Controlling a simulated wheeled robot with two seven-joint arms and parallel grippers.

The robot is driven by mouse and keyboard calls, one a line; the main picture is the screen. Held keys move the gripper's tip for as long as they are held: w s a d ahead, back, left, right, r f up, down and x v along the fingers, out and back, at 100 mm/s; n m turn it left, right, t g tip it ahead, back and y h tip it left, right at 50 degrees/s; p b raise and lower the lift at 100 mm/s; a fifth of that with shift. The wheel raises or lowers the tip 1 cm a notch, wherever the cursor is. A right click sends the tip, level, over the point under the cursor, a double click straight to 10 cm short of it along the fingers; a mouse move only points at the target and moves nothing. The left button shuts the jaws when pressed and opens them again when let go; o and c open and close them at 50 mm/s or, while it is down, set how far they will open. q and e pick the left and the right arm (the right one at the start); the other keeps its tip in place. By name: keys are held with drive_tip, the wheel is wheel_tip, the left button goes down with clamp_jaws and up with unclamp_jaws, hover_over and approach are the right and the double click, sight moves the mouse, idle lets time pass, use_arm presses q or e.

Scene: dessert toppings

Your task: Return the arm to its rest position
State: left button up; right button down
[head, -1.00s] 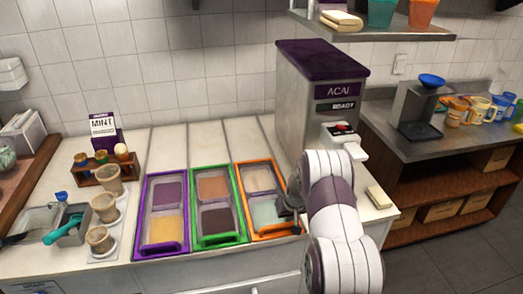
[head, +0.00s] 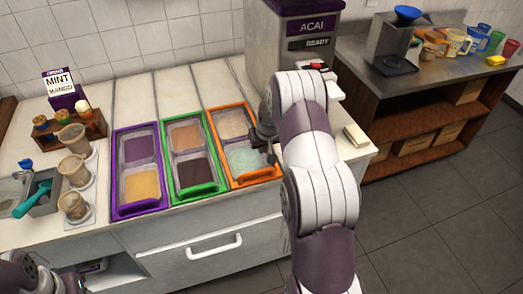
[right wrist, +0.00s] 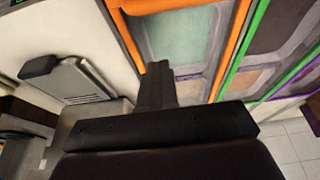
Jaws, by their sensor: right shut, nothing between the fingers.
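My right arm reaches in from the lower right in the head view. Its right gripper (head: 271,155) is shut and empty, at the right edge of the orange-framed topping tray (head: 250,181). I cannot tell whether it touches the tray. In the right wrist view the closed dark fingers (right wrist: 157,82) show beside the orange frame (right wrist: 228,50). Part of my left arm (head: 22,272) shows at the bottom left corner; its jaws are not clear.
Green (head: 194,193) and purple (head: 143,208) framed trays stand left of the orange one. The acai machine (head: 270,60) stands behind my right arm. Cups (head: 72,141) and a scoop (head: 36,197) are at left. Open floor (head: 440,230) lies at right.

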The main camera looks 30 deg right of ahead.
use_arm(q)
drive_tip(key=shift+s+a+f+b, duration=0.15)
drive_tip(key=shift+s+f+b, duration=0.25)
drive_tip(key=shift+f+b, duration=0.15)
use_arm(e)
drive_tip(key=v, duration=0.7)
drive_tip(key=shift+s+r, duration=0.25)
drive_tip(key=shift+r, duration=0.05)
drive_tip(key=s+a+r+n+g+y, duration=0.1)
drive_tip(key=s+a+r+n+g, duration=0.1)
drive_tip(key=s+a, duration=1.8)
drive_tip(key=s+n, duration=0.1)
drive_tip(key=s, duration=0.1)
drive_tip(key=shift+s+a+r, duration=0.15)
drive_tip(key=shift+s+r, duration=0.1)
use_arm(q)
drive_tip(key=shift+s, duration=0.15)
use_arm(e)
drive_tip(key=shift+s, duration=0.15)
